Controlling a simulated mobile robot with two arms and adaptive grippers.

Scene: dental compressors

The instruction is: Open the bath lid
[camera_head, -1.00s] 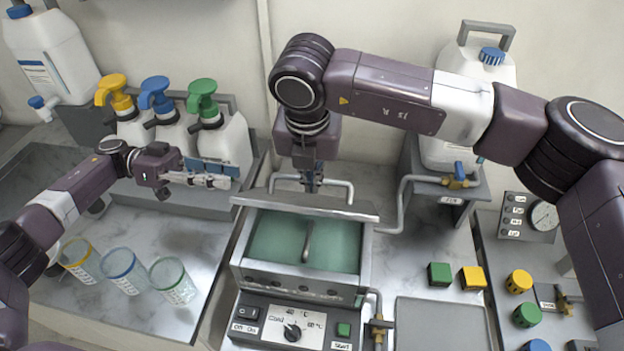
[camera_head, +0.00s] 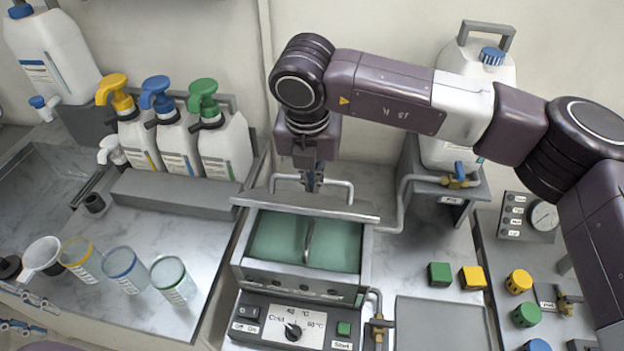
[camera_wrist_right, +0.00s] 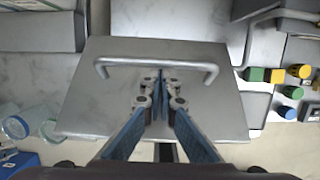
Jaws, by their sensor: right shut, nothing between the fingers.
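The bath (camera_head: 237,262) is a grey metal tank in the middle of the head view, with green contents and a bar visible inside. Its lid (camera_head: 305,206) is tilted up at the back edge, seen nearly edge-on. The lid's bar handle (camera_head: 338,183) is on the far side; the wrist view shows the lid's face (camera_wrist_right: 95,110) and the handle (camera_wrist_right: 115,64). My right gripper (camera_head: 312,186) is shut and empty over the lid by the handle; whether it touches is unclear. My left gripper (camera_head: 52,318) is partly in view at the lower left, fingers apart, empty.
Pump bottles (camera_head: 172,140) stand back left, with cups (camera_head: 122,268) in front. A control panel (camera_head: 292,325) is in front of the bath. A pipe (camera_head: 392,215) runs on its right. Coloured blocks (camera_head: 472,277) and a tray (camera_head: 440,325) lie right.

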